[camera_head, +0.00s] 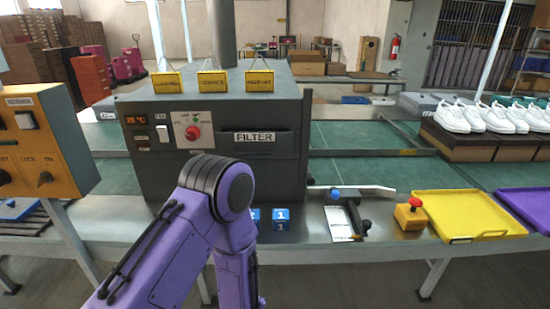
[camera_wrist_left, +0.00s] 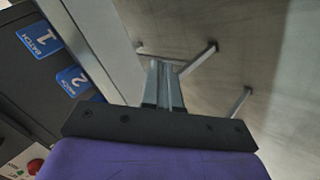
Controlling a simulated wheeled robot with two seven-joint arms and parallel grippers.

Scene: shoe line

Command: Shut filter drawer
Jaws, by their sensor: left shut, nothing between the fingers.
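The filter drawer (camera_head: 255,140) has a dark front with a white FILTER label, on the right of the dark grey machine (camera_head: 160,185). I cannot tell from this angle how far it stands out. My left arm rises in front of the machine in the head view, and its gripper is not visible there. In the left wrist view the left gripper (camera_wrist_left: 163,68) has its fingers together, with nothing between them. It is over the floor beside the table edge, apart from the drawer. My right gripper is in neither view.
A red-topped yellow button box (camera_head: 411,214), a yellow tray (camera_head: 468,214) and a black-handled tool (camera_head: 352,215) lie to the right. A yellow control panel (camera_head: 40,140) stands at left.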

